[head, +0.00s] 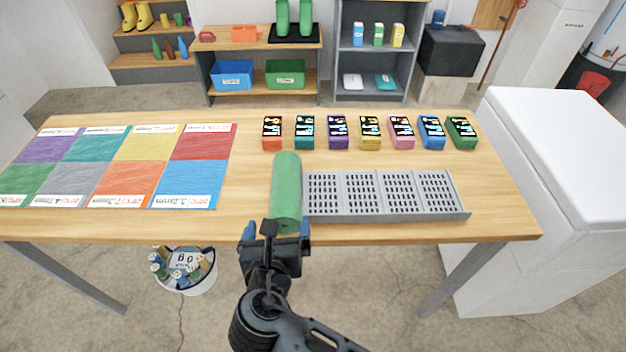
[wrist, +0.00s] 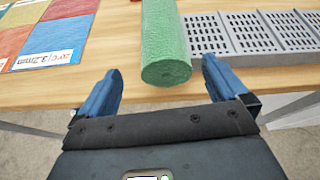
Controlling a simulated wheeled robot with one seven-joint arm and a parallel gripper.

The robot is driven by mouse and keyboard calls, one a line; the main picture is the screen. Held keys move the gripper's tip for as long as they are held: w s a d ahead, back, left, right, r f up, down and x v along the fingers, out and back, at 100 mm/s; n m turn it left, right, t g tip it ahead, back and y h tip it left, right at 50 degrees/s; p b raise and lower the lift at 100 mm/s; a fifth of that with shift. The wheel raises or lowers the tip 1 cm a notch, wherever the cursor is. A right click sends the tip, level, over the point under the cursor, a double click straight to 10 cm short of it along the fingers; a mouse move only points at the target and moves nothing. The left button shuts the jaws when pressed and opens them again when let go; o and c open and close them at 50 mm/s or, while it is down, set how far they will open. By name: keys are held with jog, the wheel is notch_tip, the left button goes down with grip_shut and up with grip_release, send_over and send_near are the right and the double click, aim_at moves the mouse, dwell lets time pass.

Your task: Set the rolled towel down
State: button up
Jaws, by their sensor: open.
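The rolled towel (head: 286,185) is a green cylinder lying lengthwise on the wooden table (head: 255,150), its near end close to the front edge. It lies beside the left end of a grey slotted rack (head: 390,212); I cannot tell whether they touch. In the wrist view the towel (wrist: 166,45) is ahead of the jaws, between the lines of the two blue fingers. My gripper (head: 274,231) is open and empty at the table's front edge, just short of the towel's near end. Both fingers also show in the wrist view (wrist: 160,85), apart from the towel.
Several coloured boxes (head: 369,131) stand in a row behind the rack. Coloured sheets (head: 125,165) cover the table's left part. A white block (head: 555,150) stands right of the table, and a bucket of bottles (head: 187,272) below it. Bare tabletop lies between sheets and towel.

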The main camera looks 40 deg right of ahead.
aim_at(283, 205)
jog(key=shift+w+d+r+h, duration=0.25)
jog(key=shift+d+h, duration=0.05)
jog(key=shift+d, duration=0.05)
jog(key=shift+w+d, duration=0.25)
jog(key=shift+f+x, duration=0.2)
jog(key=shift+x, duration=1.6)
jog(key=shift+f+x, duration=0.2)
jog(key=shift+x, duration=1.55)
jog(key=shift+a, duration=0.2)
jog(key=shift+c, duration=0.4)
jog(key=c, duration=1.1)
